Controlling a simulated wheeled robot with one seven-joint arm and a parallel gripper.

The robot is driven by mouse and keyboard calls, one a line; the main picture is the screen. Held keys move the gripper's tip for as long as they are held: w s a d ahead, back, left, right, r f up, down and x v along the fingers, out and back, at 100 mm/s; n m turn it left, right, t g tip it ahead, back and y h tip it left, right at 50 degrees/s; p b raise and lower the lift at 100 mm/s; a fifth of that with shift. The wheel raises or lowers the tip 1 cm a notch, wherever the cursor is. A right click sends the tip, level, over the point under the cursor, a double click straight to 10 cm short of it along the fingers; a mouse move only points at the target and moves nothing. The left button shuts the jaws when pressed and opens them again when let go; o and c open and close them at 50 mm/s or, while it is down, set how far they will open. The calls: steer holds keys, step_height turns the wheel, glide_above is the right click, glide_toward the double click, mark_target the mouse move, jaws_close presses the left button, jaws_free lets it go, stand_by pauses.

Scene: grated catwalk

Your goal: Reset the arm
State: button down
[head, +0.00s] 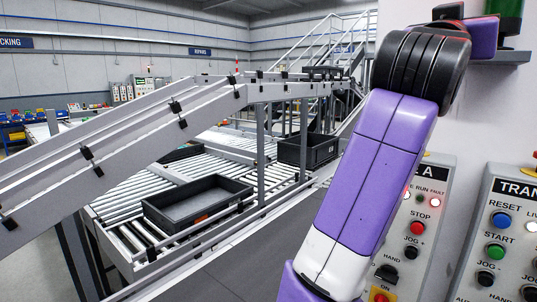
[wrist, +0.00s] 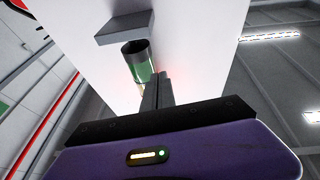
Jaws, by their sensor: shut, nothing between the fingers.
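My arm rises across the right of the head view, and its purple wrist end (head: 483,38) is at the top right, beside a white wall. The fingers cannot be made out in the head view. In the wrist view my gripper (wrist: 160,78) has its two dark fingers together, with nothing held. A green and dark cylinder (wrist: 137,62) is just beside the fingertips in the wrist view; whether they touch cannot be told. A green object (head: 510,16) also stands close to my wrist in the head view.
A grey shelf (head: 506,57) juts from the wall under the green object. Below are a control panel (head: 425,180), partly hidden by my arm, and another panel (head: 495,262) with a blue RESET button (head: 501,219). Left are a roller conveyor (head: 130,185), a black tray (head: 240,187) and grey rails (head: 150,133).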

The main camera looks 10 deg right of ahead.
steer(key=w+a+f+n+t+y, duration=0.3)
steer(key=a+f+n+t+y, duration=0.3)
steer(key=a+f+n+t, duration=0.7)
steer(key=s+a+f+n+y, duration=0.1)
steer(key=s+a+f+y, duration=0.1)
steer(key=f+y, duration=0.35)
steer(key=s+a+f+y+b, duration=0.1)
steer(key=s+a+f+y, duration=0.1)
steer(key=f, duration=0.7)
steer(key=s+a+f+n+y, duration=0.1)
steer(key=s+a+f+y, duration=0.1)
steer(key=f+y, duration=0.35)
steer(key=s+a+f+m+g+b, duration=0.1)
steer(key=s+f+g, duration=0.4)
steer(key=s+f, duration=1)
steer(key=s+a+f+m+g+b, duration=0.1)
steer(key=s+f+m+g, duration=0.2)
steer(key=s+f, duration=1.2)
steer(key=s+g, duration=0.1)
steer(key=s, duration=0.3)
steer(key=shift+s+g, duration=0.35)
steer(key=shift+g, duration=0.05)
